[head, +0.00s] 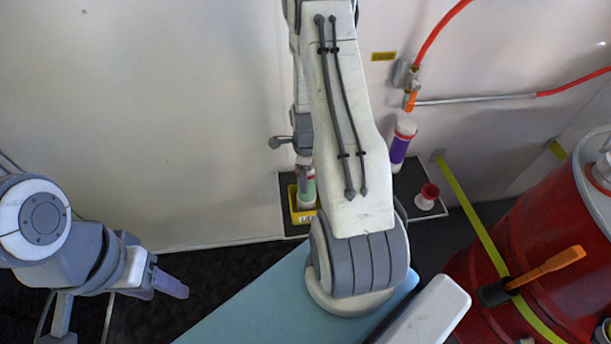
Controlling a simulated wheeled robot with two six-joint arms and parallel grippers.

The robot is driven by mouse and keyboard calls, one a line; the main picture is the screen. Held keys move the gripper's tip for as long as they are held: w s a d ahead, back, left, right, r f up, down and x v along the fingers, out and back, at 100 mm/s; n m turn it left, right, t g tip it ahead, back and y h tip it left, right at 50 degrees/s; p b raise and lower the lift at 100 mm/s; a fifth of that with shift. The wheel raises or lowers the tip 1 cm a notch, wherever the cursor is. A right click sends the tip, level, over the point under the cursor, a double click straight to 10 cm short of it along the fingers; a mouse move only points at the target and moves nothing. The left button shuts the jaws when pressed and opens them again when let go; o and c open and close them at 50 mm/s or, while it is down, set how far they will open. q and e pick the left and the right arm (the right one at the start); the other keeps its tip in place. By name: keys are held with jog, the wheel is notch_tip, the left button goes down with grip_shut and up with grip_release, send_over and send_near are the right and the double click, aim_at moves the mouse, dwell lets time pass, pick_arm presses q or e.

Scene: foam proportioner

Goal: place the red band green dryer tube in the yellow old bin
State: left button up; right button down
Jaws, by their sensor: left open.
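The green dryer tube (309,189) with a red band stands upright at the yellow bin (294,208), its white lower end within the bin's outline. I cannot tell whether it rests on the bin's floor. My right gripper (304,172) is at the tube's top, its fingers small and partly hidden by my own arm, so I cannot tell whether they grip it. My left gripper (162,286) is at the lower left, open, empty and far from the tube and bin.
A purple tube (400,147) with a red band and a small red-and-white item (427,197) are right of my arm, by the black mat (408,180). A red drum (545,240) with an orange-handled strap fills the right. A red hose (440,32) runs along the wall.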

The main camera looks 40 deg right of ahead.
grip_release()
jog(key=shift+f, duration=0.1)
notch_tip(320, 180, up, 12)
jog(key=shift+r, duration=0.2)
jog(key=s+a+r+n, duration=0.1)
jog(key=a+r+n, duration=0.3)
jog(key=a+n, duration=0.4)
jog(key=a+r+n, duration=0.4)
jog(key=a+n, duration=0.3)
jog(key=a, duration=0.3)
jog(key=s+a+r+n, duration=0.2)
jog(key=s+a+n, duration=0.4)
jog(key=n, duration=0.4)
jog(key=s+a+r+n+y, duration=0.1)
jog(key=s+a+r+n, duration=0.2)
jog(key=s+a+n, duration=0.4)
jog(key=s+n, duration=0.2)
jog(key=n, duration=0.1)
jog(key=shift+s, duration=0.25)
jog(key=shift+r, duration=0.1)
